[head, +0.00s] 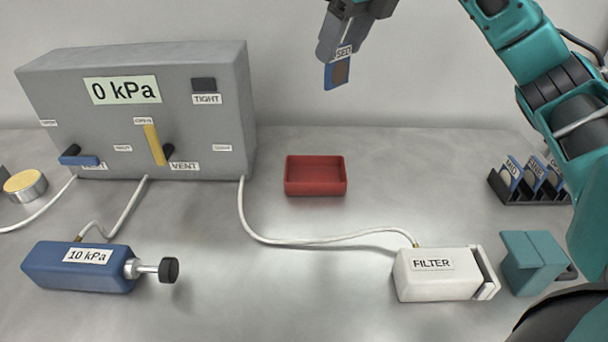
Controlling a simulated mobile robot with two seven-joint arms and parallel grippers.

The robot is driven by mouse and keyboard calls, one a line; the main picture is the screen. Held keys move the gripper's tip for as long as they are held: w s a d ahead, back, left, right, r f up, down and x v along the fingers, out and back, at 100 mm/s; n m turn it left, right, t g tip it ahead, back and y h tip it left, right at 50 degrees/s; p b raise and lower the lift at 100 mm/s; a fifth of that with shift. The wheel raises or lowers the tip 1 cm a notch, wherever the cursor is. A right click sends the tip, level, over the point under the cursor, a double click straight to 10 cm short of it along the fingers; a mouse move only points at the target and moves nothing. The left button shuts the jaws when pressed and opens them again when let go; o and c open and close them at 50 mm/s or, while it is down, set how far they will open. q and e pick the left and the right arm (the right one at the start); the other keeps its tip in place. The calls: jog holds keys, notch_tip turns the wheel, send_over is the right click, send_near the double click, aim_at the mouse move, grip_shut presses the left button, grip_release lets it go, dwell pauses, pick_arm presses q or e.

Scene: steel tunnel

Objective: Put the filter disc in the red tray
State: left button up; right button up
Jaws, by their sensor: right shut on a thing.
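My right gripper (340,52) is at the top centre, shut on a filter disc (338,76). The disc has a blue frame and a brown centre, with a partly hidden label ending in "SED". It hangs in the air, above the red tray in the picture and apart from it. The red tray (316,189) stands empty on the bench near the middle. My left gripper is not in view.
A white box labelled FILTER (432,280) stands at front right, beside a teal block (533,260). A black rack (530,195) holds labelled discs. A grey "0 kPa" panel (210,130) and blue "10 kPa" pump (75,270) stand left. A white hose (320,240) crosses the bench.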

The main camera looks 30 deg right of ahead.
notch_tip(320, 180, down, 19)
jog(key=b, duration=0.4)
jog(key=shift+f, duration=0.5)
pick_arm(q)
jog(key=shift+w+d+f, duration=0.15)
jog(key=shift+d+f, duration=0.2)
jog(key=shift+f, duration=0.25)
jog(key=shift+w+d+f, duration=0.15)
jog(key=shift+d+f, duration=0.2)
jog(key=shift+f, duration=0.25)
pick_arm(e)
jog(key=shift+f+b, duration=0.15)
jog(key=shift+b, duration=0.2)
jog(key=o, duration=1)
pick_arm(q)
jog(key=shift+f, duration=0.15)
